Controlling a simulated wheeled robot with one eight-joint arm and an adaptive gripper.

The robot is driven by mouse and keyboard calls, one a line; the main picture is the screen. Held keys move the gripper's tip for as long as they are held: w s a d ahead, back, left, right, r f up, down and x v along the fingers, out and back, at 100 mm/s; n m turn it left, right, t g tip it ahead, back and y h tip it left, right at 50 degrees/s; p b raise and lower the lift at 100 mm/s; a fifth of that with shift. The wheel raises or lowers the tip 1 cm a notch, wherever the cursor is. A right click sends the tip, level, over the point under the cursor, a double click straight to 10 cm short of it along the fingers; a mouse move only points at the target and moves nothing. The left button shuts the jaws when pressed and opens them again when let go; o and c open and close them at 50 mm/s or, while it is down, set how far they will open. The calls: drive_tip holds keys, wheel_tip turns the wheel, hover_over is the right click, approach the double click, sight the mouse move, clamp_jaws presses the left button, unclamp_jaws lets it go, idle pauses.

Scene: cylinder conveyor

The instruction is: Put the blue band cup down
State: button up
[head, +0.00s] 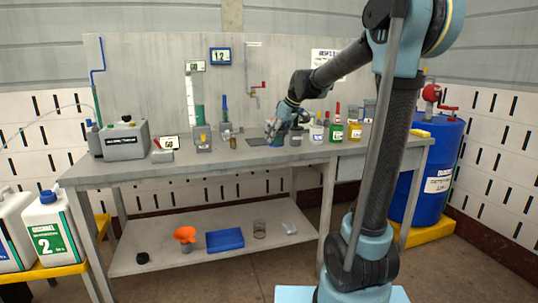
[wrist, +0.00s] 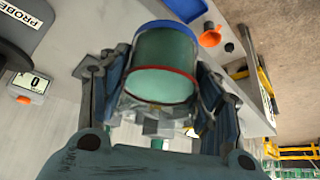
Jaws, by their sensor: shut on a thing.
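The blue band cup (wrist: 165,55) fills the upper middle of the wrist view. It is clear, with green liquid inside, a blue band around one end and a red ring around the other. My gripper (wrist: 163,90) is shut on it, with one finger on each side. In the head view my gripper (head: 279,129) is low over the grey workbench (head: 220,157), close to a dark square pad (head: 258,142). The cup is mostly hidden there, and I cannot tell whether it touches the bench.
Several small bottles (head: 337,131) stand just right of my gripper. A small brown cylinder (head: 233,142) and a stand with a green column (head: 199,115) are to the left. The front bench strip is mostly clear.

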drive_tip(key=w+a+r, duration=0.1)
drive_tip(key=w+r, duration=0.3)
drive_tip(key=w, duration=0.5)
drive_tip(key=shift+s+a+f, duration=0.1)
drive_tip(key=shift+f, duration=2.35)
drive_tip(key=shift+s+a+f, duration=0.1)
drive_tip(key=shift+f, duration=2.3)
drive_tip(key=o, duration=1.2)
